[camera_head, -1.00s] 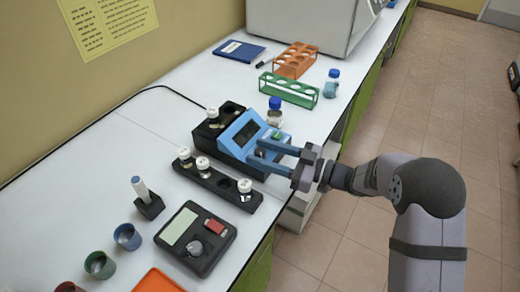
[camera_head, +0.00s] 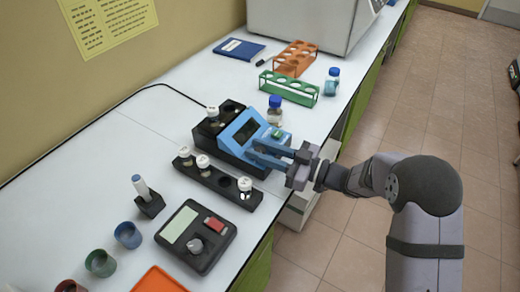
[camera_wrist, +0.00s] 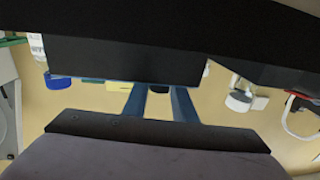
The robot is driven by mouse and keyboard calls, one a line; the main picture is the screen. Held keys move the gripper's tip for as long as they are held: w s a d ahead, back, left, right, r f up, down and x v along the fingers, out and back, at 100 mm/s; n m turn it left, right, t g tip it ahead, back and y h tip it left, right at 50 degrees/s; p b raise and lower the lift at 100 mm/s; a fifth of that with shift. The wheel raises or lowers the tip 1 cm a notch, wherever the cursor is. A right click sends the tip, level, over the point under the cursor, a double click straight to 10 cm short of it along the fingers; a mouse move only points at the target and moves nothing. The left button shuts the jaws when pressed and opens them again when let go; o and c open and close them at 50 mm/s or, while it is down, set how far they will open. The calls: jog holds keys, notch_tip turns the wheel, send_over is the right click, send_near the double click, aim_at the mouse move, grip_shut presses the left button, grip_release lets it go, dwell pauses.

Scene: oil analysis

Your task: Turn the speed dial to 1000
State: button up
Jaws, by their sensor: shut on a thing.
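The blue-fronted device (camera_head: 238,122) with a dark screen and a green button (camera_head: 278,134) stands on the white bench. My gripper (camera_head: 256,152) points left at the lower part of its blue front panel, with its blue fingers close together. The fingers are shut on what looks like the speed dial; the fingers hide it in the head view. In the wrist view, my gripper (camera_wrist: 158,92) has a small dark knob (camera_wrist: 158,88) between its fingers. The dial's marks and the screen's reading cannot be read.
A black rack (camera_head: 215,184) with white-capped vials stands just in front of the device. A blue-capped bottle (camera_head: 275,110) stands close behind my gripper. Green (camera_head: 288,89) and orange (camera_head: 295,58) racks stand farther back.

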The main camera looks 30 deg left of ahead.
jog(key=m+t, duration=0.2)
jog(key=t, duration=0.1)
jog(key=m+t+b, duration=0.1)
jog(key=m+t, duration=0.1)
jog(key=t, duration=0.1)
jog(key=shift+s+f+h, duration=0.1)
jog(key=shift+s+h, duration=0.05)
jog(key=shift+h, duration=0.15)
jog(key=shift+m+t+h+b, duration=0.7)
jog(key=shift+m+t+b, duration=0.5)
jog(key=shift+t, duration=0.8)
jog(key=shift+m+t, duration=0.3)
jog(key=o, duration=1)
jog(key=shift+o, duration=0.2)
jog(key=shift+b+v, duration=0.65)
jog(key=shift+v, duration=2.95)
jog(key=shift+r, duration=0.25)
